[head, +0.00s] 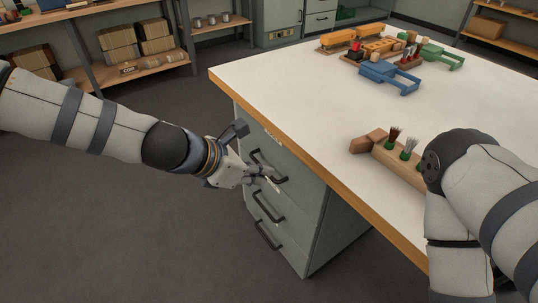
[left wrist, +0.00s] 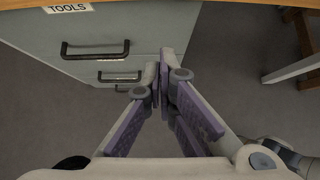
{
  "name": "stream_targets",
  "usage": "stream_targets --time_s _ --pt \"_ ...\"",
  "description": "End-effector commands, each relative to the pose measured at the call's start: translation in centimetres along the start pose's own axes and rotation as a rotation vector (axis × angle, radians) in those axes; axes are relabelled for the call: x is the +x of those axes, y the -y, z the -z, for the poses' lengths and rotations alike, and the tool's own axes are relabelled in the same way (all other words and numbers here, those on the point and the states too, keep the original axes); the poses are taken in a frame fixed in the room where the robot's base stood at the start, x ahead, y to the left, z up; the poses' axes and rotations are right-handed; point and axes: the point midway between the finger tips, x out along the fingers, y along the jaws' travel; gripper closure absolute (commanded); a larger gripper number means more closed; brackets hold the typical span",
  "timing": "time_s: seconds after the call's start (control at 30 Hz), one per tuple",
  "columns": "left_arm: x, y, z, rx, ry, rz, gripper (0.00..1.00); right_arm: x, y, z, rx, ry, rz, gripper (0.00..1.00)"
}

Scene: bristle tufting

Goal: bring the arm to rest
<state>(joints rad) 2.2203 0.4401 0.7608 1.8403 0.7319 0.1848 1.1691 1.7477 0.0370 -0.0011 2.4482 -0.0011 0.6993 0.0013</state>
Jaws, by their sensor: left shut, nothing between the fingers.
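My left gripper (head: 262,179) is in front of the grey drawer cabinet (head: 318,224) under the workbench. In the left wrist view its fingers (left wrist: 163,62) are together with nothing between them. They lie to the right of the top drawer's black handle (left wrist: 95,50) and appear apart from it. In the head view the gripper overlaps part of that handle (head: 268,160). My right arm (head: 490,195) reaches over the right side of the bench; its gripper is out of sight.
The white benchtop (head: 300,95) has a wooden edge. A wooden block with bristle tufts (head: 400,165) stands near my right arm. Blue (head: 390,75) and green (head: 440,55) fixtures and trays sit at the back. Shelves with boxes (head: 120,42) line the left; the floor between is clear.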

Motion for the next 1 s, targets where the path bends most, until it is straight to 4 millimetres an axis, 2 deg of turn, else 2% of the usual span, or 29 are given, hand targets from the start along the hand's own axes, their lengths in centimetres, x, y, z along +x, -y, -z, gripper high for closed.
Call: stream_targets --time_s 0.1,0.17,0.27,0.3,0.37,0.4,0.47,0.5,0.6,0.7,0.8,0.87,1.0 --pt "0.1 0.2 0.5 0.010 -0.010 0.004 1.00 0.0 0.0 0.0 0.000 0.001 0.000 0.60" --pt "0.5 1.1 2.2 0.061 -0.046 0.014 1.00 -0.1 0.0 0.0 0.000 -0.002 0.000 0.60" --pt "1.1 4.4 8.6 0.275 -0.178 0.068 1.00 -0.6 0.0 0.3 0.001 -0.015 0.001 0.60" --pt "1.1 6.1 12.1 0.401 -0.242 0.108 1.00 -0.8 0.0 0.4 0.001 -0.021 0.001 0.60" --pt "0.3 8.8 17.5 0.606 -0.334 0.188 1.00 -1.2 0.0 0.6 0.001 -0.032 0.002 0.60" --pt "-0.7 10.6 20.9 0.747 -0.385 0.253 1.00 -1.5 0.0 0.7 0.001 -0.039 0.002 0.60" --pt "-2.8 13.3 25.9 0.964 -0.445 0.369 1.00 -1.9 0.1 0.9 0.001 -0.051 0.002 0.60" --pt "-4.6 15.1 28.9 1.111 -0.469 0.458 1.00 -2.2 0.1 1.1 0.001 -0.059 0.003 0.60" --pt "-9.5 18.8 34.8 1.447 -0.474 0.686 1.00 -2.8 0.1 1.4 0.001 -0.077 0.004 0.60" --pt "-14.0 21.3 38.3 1.695 -0.420 0.878 1.00 -3.3 0.1 1.7 0.001 -0.090 0.004 0.60" --pt "-16.6 22.6 39.8 1.834 -0.363 0.991 1.00 -3.5 0.1 1.8 0.002 -0.096 0.005 0.60" --pt "-17.3 23.0 40.2 1.870 -0.343 1.022 1.00 -3.5 0.1 1.8 0.002 -0.097 0.005 0.60" --pt "-17.4 23.1 40.3 1.879 -0.338 1.028 1.00 -3.5 0.1 1.8 0.002 -0.096 0.005 0.60"
